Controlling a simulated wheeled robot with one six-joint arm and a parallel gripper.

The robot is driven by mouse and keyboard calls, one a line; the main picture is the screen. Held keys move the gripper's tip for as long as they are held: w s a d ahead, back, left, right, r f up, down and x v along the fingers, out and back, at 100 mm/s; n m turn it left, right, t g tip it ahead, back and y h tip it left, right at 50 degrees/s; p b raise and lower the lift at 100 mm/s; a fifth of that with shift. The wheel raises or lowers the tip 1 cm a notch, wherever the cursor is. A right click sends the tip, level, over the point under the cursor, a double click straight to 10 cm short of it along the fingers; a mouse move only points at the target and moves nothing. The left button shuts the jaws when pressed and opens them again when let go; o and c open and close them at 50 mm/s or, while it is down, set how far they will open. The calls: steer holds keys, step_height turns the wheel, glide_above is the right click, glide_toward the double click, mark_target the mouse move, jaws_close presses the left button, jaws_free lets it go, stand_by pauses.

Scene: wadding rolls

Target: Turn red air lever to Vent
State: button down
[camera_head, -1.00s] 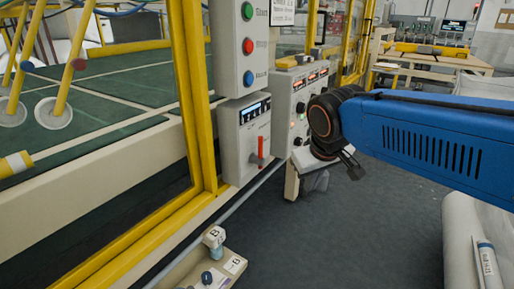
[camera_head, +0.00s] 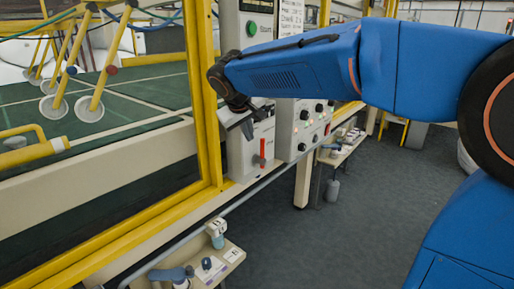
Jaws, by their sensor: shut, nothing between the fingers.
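The red air lever (camera_head: 263,150) stands upright on the front of a pale control box (camera_head: 241,165), which is mounted beside the yellow frame post. My gripper (camera_head: 248,131) is shut and empty. It points down in front of the upper part of this box, just above and left of the lever. I cannot tell whether it touches the box. My gripper and wrist hide the box's upper display and any markings there, and I cannot read a Vent label.
A button panel with a green button (camera_head: 251,28) is above, partly hidden by my arm. A knob panel (camera_head: 303,130) stands right of the lever box. A low shelf (camera_head: 228,257) with small items is below. Grey floor (camera_head: 330,235) is open at right.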

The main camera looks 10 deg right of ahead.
steer(key=shift+w+a+r, duration=0.15)
steer(key=shift+w+a, duration=0.25)
steer(key=shift+a, duration=0.4)
glide_toward(262, 154)
steer(key=a+f, duration=0.1)
steer(key=w+a, duration=0.1)
steer(key=a+f, duration=0.1)
steer(key=shift+w+a+f, duration=0.2)
steer(key=shift+w+f, duration=0.1)
steer(key=shift+f, duration=0.05)
steer(key=shift+w+d, duration=0.45)
steer(key=shift+d, duration=0.45)
steer(key=shift+w+d, duration=0.45)
steer(key=shift+d, duration=0.4)
steer(key=shift+d+r, duration=0.1)
steer(key=shift+d, duration=0.05)
